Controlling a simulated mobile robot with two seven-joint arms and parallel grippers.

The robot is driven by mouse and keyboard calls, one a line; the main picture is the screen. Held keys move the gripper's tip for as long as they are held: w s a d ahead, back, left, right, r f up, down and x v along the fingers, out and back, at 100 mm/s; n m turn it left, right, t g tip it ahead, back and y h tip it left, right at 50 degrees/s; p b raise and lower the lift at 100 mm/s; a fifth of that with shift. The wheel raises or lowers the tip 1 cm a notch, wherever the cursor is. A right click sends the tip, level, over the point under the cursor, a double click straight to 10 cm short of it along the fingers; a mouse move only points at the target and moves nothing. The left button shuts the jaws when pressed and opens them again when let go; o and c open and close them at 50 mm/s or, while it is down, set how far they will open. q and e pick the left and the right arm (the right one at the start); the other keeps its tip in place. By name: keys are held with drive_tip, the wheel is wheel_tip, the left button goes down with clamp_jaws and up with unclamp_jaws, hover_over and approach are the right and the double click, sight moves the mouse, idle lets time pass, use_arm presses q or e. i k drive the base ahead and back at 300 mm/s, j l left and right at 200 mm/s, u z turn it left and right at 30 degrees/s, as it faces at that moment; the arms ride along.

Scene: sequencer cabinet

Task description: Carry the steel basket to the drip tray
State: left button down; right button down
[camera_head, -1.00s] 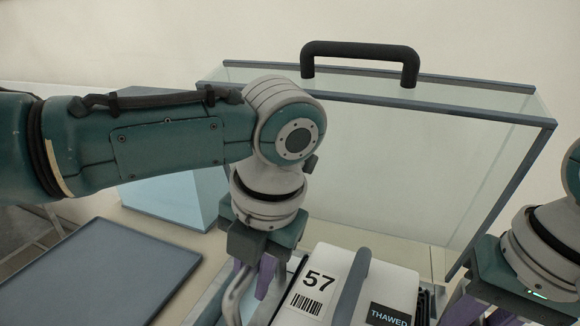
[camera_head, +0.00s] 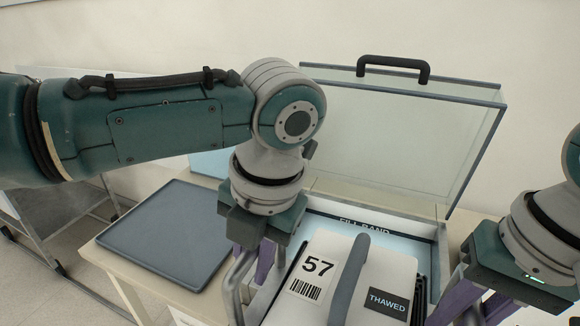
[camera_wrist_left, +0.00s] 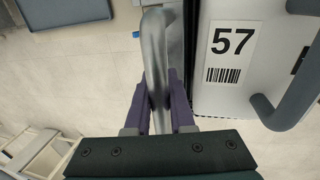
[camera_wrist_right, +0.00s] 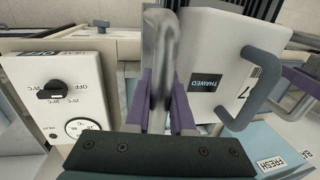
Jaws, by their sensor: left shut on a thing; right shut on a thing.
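The steel basket (camera_head: 232,292) shows mainly by its bent tube handles. It carries a white cartridge (camera_head: 330,262) marked 57 and THAWED, with a grey handle on top. My left gripper (camera_head: 252,275) is shut on the left handle, which is clear in the left wrist view (camera_wrist_left: 158,50). My right gripper (camera_head: 472,300) is shut on the other handle, seen in the right wrist view (camera_wrist_right: 162,50). The basket's body is mostly hidden below the cartridge. The drip tray (camera_head: 165,230), a flat grey-blue tray, lies empty to the left of the basket.
Behind the basket is a lit bath opening (camera_head: 375,228) marked FILL BAND. A glass lid (camera_head: 400,140) with a black handle stands raised behind it. A control panel (camera_wrist_right: 60,95) with a knob and dial and a FRESH label (camera_wrist_right: 272,163) show in the right wrist view.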

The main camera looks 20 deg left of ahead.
sight(183, 224)
drive_tip(key=k+j, duration=0.1)
drive_tip(key=i+j, duration=0.15)
drive_tip(key=j, duration=0.25)
drive_tip(key=i+j, duration=0.15)
drive_tip(key=j, duration=0.25)
drive_tip(key=i+j, duration=0.15)
drive_tip(key=j, duration=0.25)
drive_tip(key=i+j, duration=0.15)
drive_tip(key=j, duration=0.25)
drive_tip(key=i+j, duration=0.15)
drive_tip(key=j, duration=0.25)
drive_tip(key=i+j, duration=0.15)
drive_tip(key=j, duration=0.2)
